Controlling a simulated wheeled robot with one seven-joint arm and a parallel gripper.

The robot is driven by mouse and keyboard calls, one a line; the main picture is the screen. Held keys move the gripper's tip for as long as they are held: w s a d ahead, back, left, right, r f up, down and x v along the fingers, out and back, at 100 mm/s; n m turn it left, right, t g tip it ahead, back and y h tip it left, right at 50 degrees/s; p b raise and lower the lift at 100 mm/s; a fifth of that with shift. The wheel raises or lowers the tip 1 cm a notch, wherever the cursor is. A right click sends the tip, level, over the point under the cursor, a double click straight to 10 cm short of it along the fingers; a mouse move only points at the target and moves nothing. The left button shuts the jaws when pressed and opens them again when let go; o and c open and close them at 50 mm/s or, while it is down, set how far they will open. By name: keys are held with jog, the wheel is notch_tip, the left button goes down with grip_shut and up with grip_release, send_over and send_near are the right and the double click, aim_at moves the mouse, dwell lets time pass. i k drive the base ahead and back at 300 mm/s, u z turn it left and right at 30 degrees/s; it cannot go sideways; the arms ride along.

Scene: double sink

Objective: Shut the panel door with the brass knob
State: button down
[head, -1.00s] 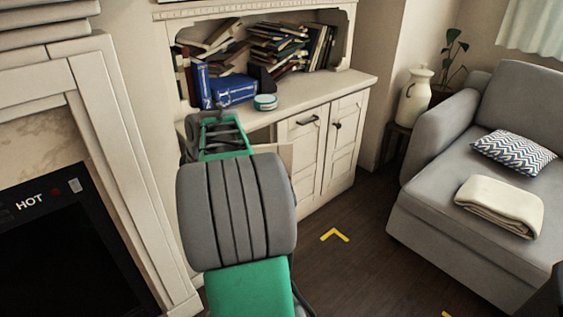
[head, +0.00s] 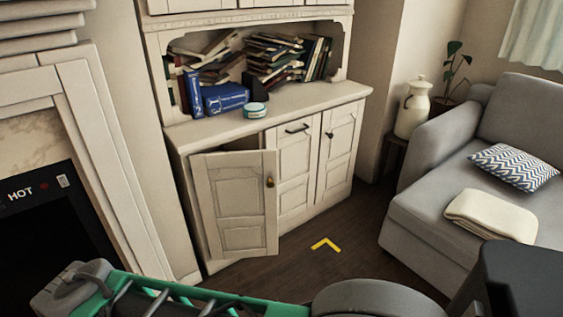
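The panel door (head: 238,203) is white with raised panels and hangs at the left end of the white cabinet (head: 315,103). It stands partly open, swung out toward me, with a dark gap along its top. The brass knob (head: 270,182) is on its right edge, the free side. My green and grey arm lies across the bottom of the view, in front of and below the door, and appears apart from it. No gripper fingers show.
Two other cabinet doors, one with a dark handle (head: 297,129), are shut. Books and a round tin (head: 254,110) are on the cabinet. A fireplace surround (head: 105,160) is at left, a grey sofa (head: 430,215) at right. Dark floor between has a yellow mark (head: 325,244).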

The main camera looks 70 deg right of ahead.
aim_at(237, 191)
jog(key=u, duration=0.1)
jog(key=k, duration=0.3)
jog(key=z, duration=0.75)
jog(key=i, duration=0.45)
